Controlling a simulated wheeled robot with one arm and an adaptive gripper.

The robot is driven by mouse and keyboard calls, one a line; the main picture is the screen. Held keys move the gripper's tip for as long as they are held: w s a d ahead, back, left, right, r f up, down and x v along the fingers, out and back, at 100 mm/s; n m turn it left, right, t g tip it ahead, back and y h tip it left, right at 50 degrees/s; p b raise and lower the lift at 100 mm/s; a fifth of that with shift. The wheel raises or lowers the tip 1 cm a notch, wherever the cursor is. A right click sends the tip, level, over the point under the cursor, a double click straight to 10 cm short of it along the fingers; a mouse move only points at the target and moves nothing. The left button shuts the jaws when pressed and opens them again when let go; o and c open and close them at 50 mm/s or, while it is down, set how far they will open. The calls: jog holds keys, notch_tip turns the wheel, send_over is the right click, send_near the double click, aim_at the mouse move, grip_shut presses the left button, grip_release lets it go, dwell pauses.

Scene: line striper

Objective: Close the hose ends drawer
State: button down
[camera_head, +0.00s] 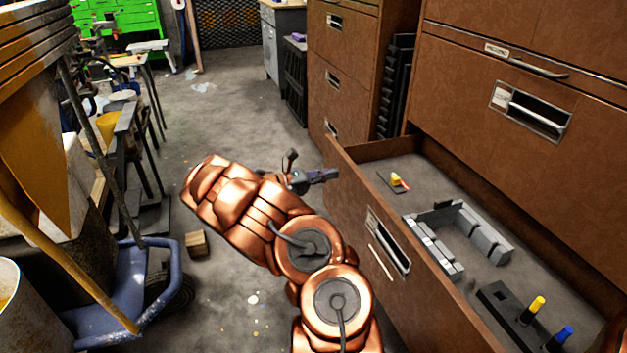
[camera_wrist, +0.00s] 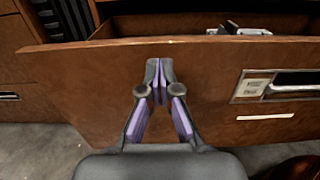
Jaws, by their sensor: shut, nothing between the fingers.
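The open drawer (camera_head: 350,193) is brown and sticks out of the cabinet on the right in the head view. Its front has a recessed metal handle with a label slot (camera_head: 388,243) and a pale strip below it. In the wrist view the drawer front (camera_wrist: 205,85) fills the middle, with the handle (camera_wrist: 285,86) to the right. My gripper (camera_head: 330,174) is shut and empty, pointing at the outer face of the drawer front near its far end. In the wrist view my gripper's fingertips (camera_wrist: 158,65) are together, close to the face; whether they touch it I cannot tell.
Inside the drawer lie grey blocks (camera_head: 485,235), a black holder with yellow and blue pieces (camera_head: 500,297) and a small yellow and red item (camera_head: 397,180). A wooden block (camera_head: 196,244) and a blue-framed cart (camera_head: 115,290) stand left. The floor between is mostly clear.

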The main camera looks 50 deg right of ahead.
aim_at(350, 169)
jog(key=shift+b+x, duration=0.35)
jog(key=shift+x, duration=1.5)
jog(key=shift+d, duration=0.1)
